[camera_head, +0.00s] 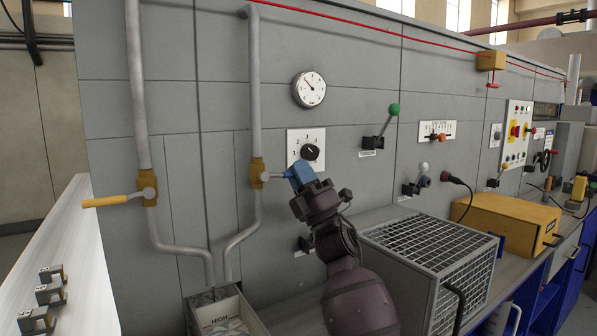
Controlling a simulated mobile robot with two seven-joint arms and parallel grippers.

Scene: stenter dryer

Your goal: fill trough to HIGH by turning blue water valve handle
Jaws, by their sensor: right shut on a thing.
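The blue water valve handle (299,174) points to the right from a brass valve body (257,171) on the right-hand grey pipe. My right gripper (305,183) is shut on the outer end of this handle, and its jaws hide part of it. The trough (249,314) stands at the bottom below the two pipe ends. A HIGH mark shows on its inner wall, with pale, patterned water or floor below; the exact level cannot be told. My left gripper is not in view.
A second valve with a yellow handle (106,201) sits on the left pipe. A dial knob (309,152) is close behind my right gripper, and a green-knobbed lever (388,119) is to its right. A wire-mesh box (426,246) stands right of my forearm.

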